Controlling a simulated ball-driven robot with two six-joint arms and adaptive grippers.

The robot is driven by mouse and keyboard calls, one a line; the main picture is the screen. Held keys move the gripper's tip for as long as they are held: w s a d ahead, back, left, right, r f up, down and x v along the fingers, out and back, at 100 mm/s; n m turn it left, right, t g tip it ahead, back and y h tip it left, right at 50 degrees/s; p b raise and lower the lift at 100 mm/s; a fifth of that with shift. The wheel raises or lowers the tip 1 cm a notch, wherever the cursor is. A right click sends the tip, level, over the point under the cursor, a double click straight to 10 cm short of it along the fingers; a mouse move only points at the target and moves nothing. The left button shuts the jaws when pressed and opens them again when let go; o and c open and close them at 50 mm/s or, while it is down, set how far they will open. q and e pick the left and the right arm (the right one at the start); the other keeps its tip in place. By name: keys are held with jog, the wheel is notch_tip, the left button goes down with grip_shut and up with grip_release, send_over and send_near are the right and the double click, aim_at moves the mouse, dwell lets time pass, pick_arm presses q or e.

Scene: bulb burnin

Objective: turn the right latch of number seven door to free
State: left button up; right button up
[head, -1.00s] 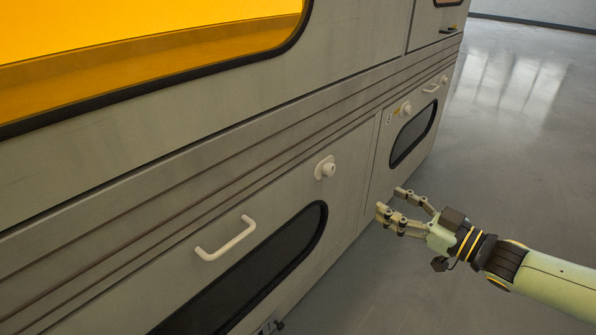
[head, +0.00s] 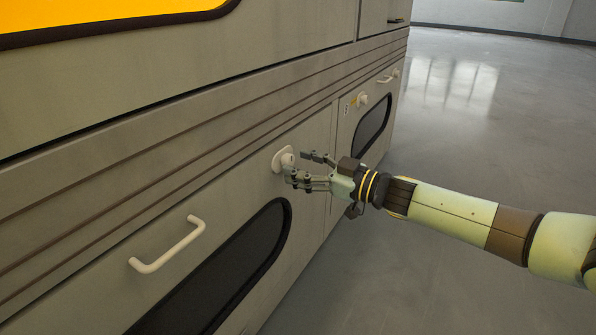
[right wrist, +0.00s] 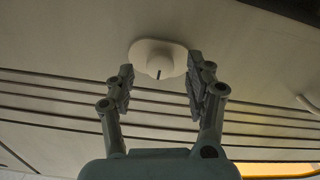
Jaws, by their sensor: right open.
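The white latch (head: 283,158) is a round knob on a pale plate, on the grey door (head: 235,185) right of the handle. It also shows in the right wrist view (right wrist: 158,60), with a dark mark on the knob. My right gripper (head: 302,168) is open in front of the latch; the fingers stand to either side of the knob in the right wrist view (right wrist: 160,85), and I cannot tell if they touch it. The door's number is not readable. My left gripper is not in view.
A white bar handle (head: 168,245) and a dark window (head: 225,275) are on the same door. A further door with its own latch (head: 362,99) and dark window (head: 372,125) is to the right. The grey floor (head: 450,130) at right is clear.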

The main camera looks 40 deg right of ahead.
jog(key=shift+w+a, duration=0.2)
jog(key=shift+w, duration=0.35)
grip_shut()
